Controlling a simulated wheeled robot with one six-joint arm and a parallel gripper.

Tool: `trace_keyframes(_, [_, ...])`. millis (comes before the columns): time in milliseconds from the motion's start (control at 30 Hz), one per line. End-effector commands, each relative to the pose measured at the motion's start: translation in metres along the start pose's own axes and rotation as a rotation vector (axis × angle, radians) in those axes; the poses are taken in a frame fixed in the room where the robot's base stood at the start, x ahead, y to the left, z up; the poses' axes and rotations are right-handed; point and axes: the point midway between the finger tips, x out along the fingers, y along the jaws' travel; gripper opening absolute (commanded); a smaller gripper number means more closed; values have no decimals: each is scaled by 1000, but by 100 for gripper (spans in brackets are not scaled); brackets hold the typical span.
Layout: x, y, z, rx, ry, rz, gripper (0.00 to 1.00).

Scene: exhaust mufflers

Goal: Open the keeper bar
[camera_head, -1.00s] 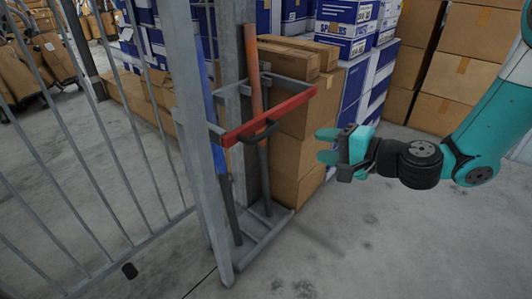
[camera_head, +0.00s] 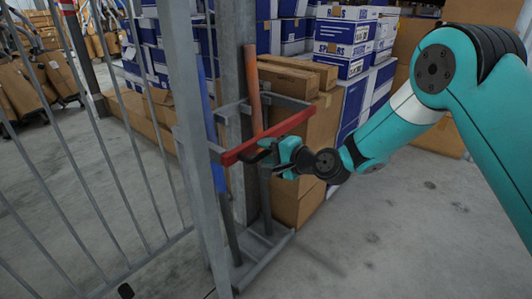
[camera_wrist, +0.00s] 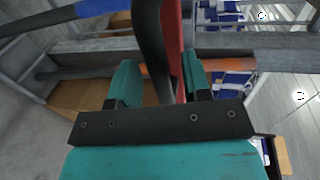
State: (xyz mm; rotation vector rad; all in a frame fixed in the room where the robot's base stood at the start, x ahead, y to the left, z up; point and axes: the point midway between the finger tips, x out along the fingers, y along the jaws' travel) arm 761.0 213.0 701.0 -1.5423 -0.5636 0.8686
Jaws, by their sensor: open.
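The keeper bar (camera_head: 292,124) is a red bar lying across the front of a grey metal rack (camera_head: 277,248), in its closed-looking position across the frame. A black handle (camera_head: 252,157) sticks out from its front; it shows large in the wrist view (camera_wrist: 151,45). My gripper (camera_head: 278,153) is at the right end of the handle. In the wrist view my gripper (camera_wrist: 160,85) has its two teal fingers apart, with the handle's dark bar running between them. The red bar (camera_wrist: 172,30) shows just behind the handle. Whether a finger touches the handle I cannot tell.
An orange-topped pole (camera_head: 253,95) and a blue pole (camera_head: 214,130) stand in the rack behind the bar. A barred fence (camera_head: 100,190) is at left. Cardboard boxes (camera_head: 320,135) stand close behind. The floor (camera_head: 390,240) at front right is clear.

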Motion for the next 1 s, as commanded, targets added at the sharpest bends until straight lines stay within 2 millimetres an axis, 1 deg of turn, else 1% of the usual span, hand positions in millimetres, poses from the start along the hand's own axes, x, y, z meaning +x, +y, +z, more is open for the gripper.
trace_keyframes(100, [6,0,0,0,0,-1,44])
trace_keyframes(367, [7,0,0,0,1,0,44])
trace_keyframes(467, [7,0,0,0,0,0,24])
trace_keyframes(500, [7,0,0,0,0,0,14])
trace_keyframes(567, [6,0,0,0,0,0,1])
trace_keyframes(833, [6,1,2,-1,-9,1,0])
trace_keyframes(1000, [0,3,13,-14,-71,1,0])
